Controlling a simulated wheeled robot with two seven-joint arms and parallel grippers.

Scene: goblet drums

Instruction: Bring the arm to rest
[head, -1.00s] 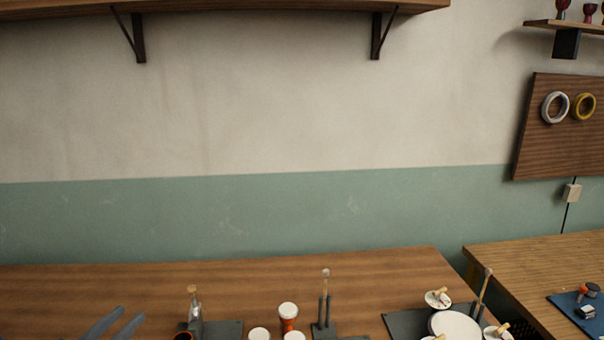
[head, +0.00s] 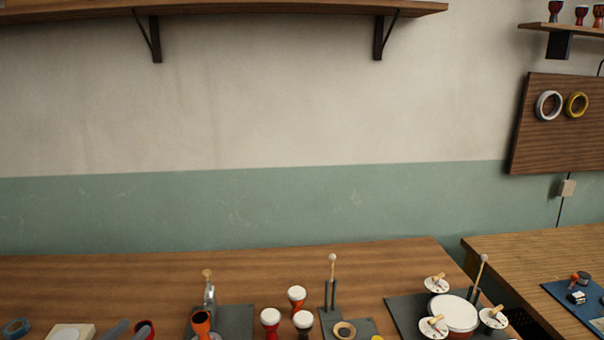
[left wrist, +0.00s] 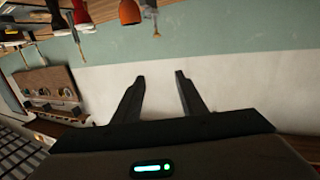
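My left gripper (head: 125,331) shows only as grey fingertips at the bottom left edge of the head view, in front of a red drum (head: 145,330). In the left wrist view my left gripper (left wrist: 160,80) has its two dark fingers apart, with only bare wall between them. It is open and empty. The left wrist picture is turned over, so the bench items hang along its top edge, away from the fingers. My right gripper is in neither view.
The wooden bench (head: 90,275) carries several goblet drums (head: 297,297), an orange drum on a grey stand (head: 235,318), a tape ring (head: 344,330) and a large white-topped drum (head: 453,313). A shelf (head: 250,12) is high on the wall. The bench's back strip is clear.

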